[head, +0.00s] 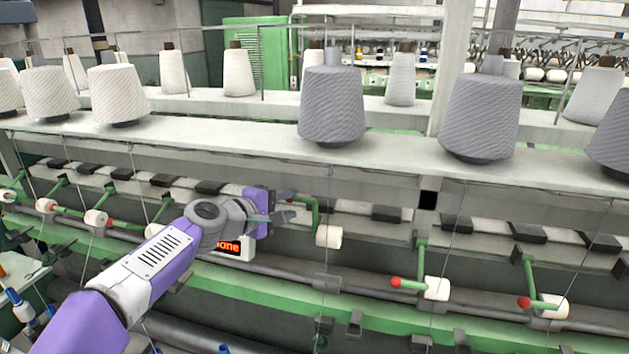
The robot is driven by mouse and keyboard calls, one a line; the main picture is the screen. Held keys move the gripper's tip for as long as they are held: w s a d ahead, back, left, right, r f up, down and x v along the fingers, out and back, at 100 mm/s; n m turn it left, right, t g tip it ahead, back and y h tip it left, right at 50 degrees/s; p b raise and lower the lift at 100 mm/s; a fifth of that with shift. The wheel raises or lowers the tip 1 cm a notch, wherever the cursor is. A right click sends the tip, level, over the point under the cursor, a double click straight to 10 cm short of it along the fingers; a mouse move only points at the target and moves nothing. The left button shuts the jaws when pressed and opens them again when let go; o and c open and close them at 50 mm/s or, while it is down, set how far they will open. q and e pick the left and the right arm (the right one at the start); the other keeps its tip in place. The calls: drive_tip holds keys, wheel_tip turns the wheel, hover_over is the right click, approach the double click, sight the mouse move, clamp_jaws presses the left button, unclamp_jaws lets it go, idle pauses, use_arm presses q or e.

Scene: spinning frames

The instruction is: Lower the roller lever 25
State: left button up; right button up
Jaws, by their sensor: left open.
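A green roller lever (315,212) with a white roller (329,237) stands on the spinning frame near the picture's middle. No red tip shows on it. My left gripper (287,206) is open, just left of this lever, with its fingers pointing right toward the green arm. I cannot tell whether a finger touches it. Two more levers stand to the right, one with a white roller (436,288) and red tip (396,282), the other with its own roller (555,306). No lever numbers are readable. My right gripper is not in view.
A small display (232,247) with orange letters sits partly behind my left arm. More levers with rollers (96,217) line the frame at the left. Grey yarn cones (332,105) and white ones (117,94) stand on the shelf (230,136) above. Thin threads hang down in front.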

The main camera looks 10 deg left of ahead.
sight(299, 200)
use_arm(q)
drive_tip(key=shift+w+r, duration=0.1)
drive_tip(key=shift+w, duration=0.15)
drive_tip(key=shift+d+r, duration=0.15)
drive_tip(key=shift+d, duration=0.05)
drive_tip(key=shift+w+d+f+p, duration=0.2)
drive_tip(key=shift+w+d+p, duration=0.3)
drive_tip(key=shift+d+p, duration=0.15)
drive_tip(key=x, duration=0.2)
drive_tip(key=p+x, duration=0.1)
drive_tip(key=x, duration=0.1)
drive_tip(key=shift+a, duration=0.25)
drive_tip(key=shift+w+d+f, duration=0.1)
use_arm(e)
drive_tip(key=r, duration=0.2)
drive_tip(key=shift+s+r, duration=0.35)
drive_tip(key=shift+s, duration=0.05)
use_arm(q)
drive_tip(key=shift+w, duration=0.1)
clamp_jaws()
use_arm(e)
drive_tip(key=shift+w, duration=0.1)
